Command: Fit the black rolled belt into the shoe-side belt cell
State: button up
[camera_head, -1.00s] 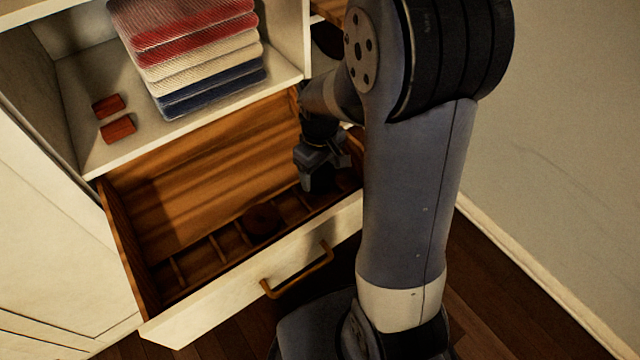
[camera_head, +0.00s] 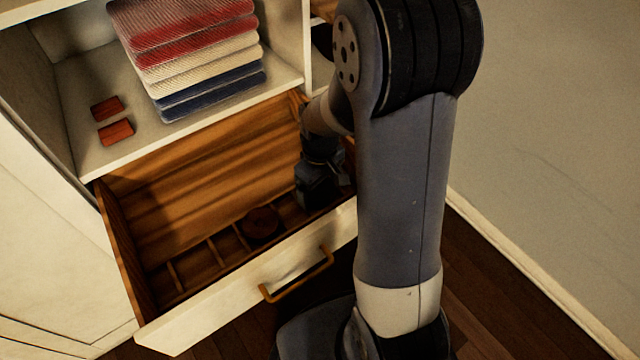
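The open wooden drawer (camera_head: 190,185) has a row of small divided cells (camera_head: 190,265) along its front. A brown round roll (camera_head: 262,223), likely a belt, sits in one of the middle cells. My gripper (camera_head: 316,200) points down into the right part of the drawer, to the right of the brown roll and close to the cells. Its fingertips are dark and in shadow. I cannot make out the black belt; it may be in or under my gripper. The cell beneath my gripper is hidden.
A stack of folded red, cream and blue cloths (camera_head: 195,55) lies on the shelf above (camera_head: 150,140), beside two reddish blocks (camera_head: 116,132). The white drawer front (camera_head: 215,305) has a brass handle (camera_head: 297,276). My arm covers the drawer's right end.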

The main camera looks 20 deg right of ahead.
aim_at(320, 189)
jog(key=shift+o, duration=0.2)
notch_tip(320, 189, up, 12)
jog(key=p, duration=0.3)
jog(key=shift+r, duration=0.2)
notch_tip(320, 189, down, 12)
jog(key=b, duration=0.3)
jog(key=shift+r+p, duration=0.6)
jog(key=shift+r, duration=1.2)
jog(key=shift+f, duration=0.15)
